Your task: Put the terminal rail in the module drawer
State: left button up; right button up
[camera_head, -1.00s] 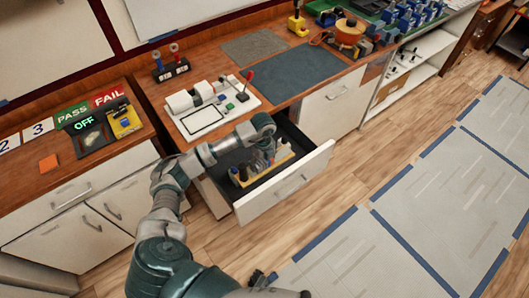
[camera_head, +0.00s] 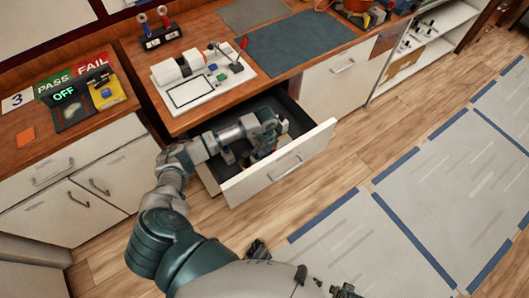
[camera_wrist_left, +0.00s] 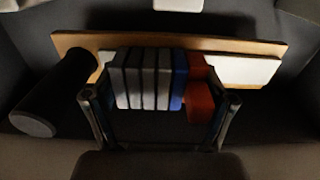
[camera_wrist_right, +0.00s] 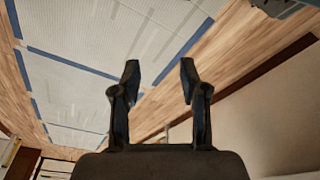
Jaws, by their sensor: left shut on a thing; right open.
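The module drawer (camera_head: 279,170) is pulled open below the workbench in the head view. My left gripper (camera_head: 266,150) reaches down inside it. In the left wrist view the terminal rail (camera_wrist_left: 145,80) is a row of grey, blue and red blocks in front of a light wooden strip with white parts. The left gripper (camera_wrist_left: 160,100) is shut on the rail, one finger at each end of the block row. The dark drawer interior surrounds it; whether the rail touches the floor I cannot tell. My right gripper (camera_wrist_right: 160,68) is open and empty, above the floor in the right wrist view.
A black cylinder (camera_wrist_left: 55,92) lies left of the rail in the left wrist view. A white board with devices (camera_head: 200,85) stands on the bench above the drawer. A PASS/FAIL station (camera_head: 85,95) is at the left. The floor at the right is clear.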

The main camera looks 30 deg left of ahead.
aim_at(265, 153)
pick_arm(q)
notch_tip(265, 153, down, 4)
jog(key=shift+r+b, duration=0.25)
jog(key=shift+b, duration=0.1)
pick_arm(e)
notch_tip(265, 153, up, 2)
pick_arm(q)
jog(key=o, duration=1.6)
pick_arm(e)
jog(key=shift+w, duration=0.1)
pick_arm(q)
jog(key=shift+r, duration=0.15)
notch_tip(265, 153, up, 12)
jog(key=shift+f+p, duration=0.1)
jog(key=shift+p, duration=0.95)
pick_arm(e)
jog(key=f, duration=0.3)
jog(key=s+f, duration=0.1)
jog(key=f, duration=0.1)
jog(key=shift+f, duration=0.3)
